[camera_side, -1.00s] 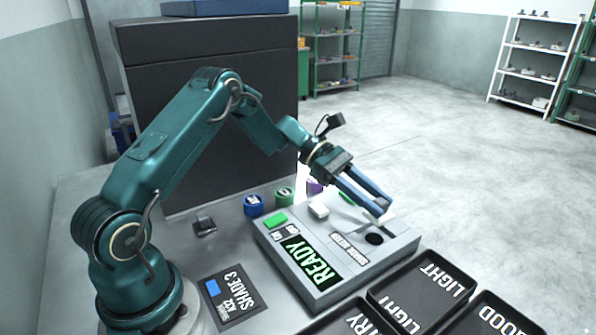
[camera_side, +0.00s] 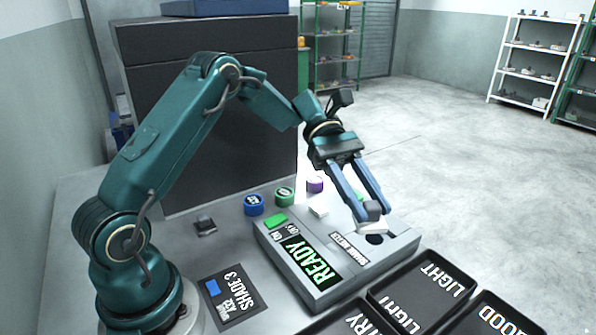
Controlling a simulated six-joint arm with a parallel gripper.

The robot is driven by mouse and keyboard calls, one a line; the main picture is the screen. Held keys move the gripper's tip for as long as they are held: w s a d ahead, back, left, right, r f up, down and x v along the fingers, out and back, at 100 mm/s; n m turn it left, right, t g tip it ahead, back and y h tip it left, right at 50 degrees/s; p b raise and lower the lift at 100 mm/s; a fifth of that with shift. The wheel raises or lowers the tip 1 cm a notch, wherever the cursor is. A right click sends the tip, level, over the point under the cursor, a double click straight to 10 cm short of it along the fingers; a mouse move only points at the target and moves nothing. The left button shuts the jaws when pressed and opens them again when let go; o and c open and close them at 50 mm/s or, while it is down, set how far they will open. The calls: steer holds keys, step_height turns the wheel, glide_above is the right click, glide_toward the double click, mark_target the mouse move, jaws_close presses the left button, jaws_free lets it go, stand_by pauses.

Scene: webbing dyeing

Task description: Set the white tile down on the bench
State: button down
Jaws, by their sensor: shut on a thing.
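My gripper (camera_side: 376,209) is shut on the white tile (camera_side: 373,227). It holds the tile over the right end of the grey instrument box, just above and behind the dark round opening (camera_side: 375,239). The fingers hide part of the tile, and I cannot tell if it touches the box.
The box's screen (camera_side: 308,261) reads READY. Blue (camera_side: 253,205) and green (camera_side: 284,196) round pots stand behind. Black trays (camera_side: 420,291) lie in front. A SHADE 3 card (camera_side: 231,296) lies left.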

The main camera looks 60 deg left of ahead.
steer(key=s+a+f+m+g+y, duration=0.2)
steer(key=s+m+g+y, duration=0.4)
steer(key=s+m, duration=0.25)
steer(key=s+a+f+m+g+y, duration=0.2)
steer(key=s+m+g+y, duration=0.4)
steer(key=s, duration=0.3)
step_height(320, 180, up, 8)
steer(key=m+t+y, duration=1.4)
steer(key=m+y, duration=0.1)
steer(key=m, duration=0.5)
glide_above(226, 251)
steer(key=shift+f, duration=9.05)
steer(key=c, duration=0.5)
jaws_free()
steer(key=shift+f, duration=0.1)
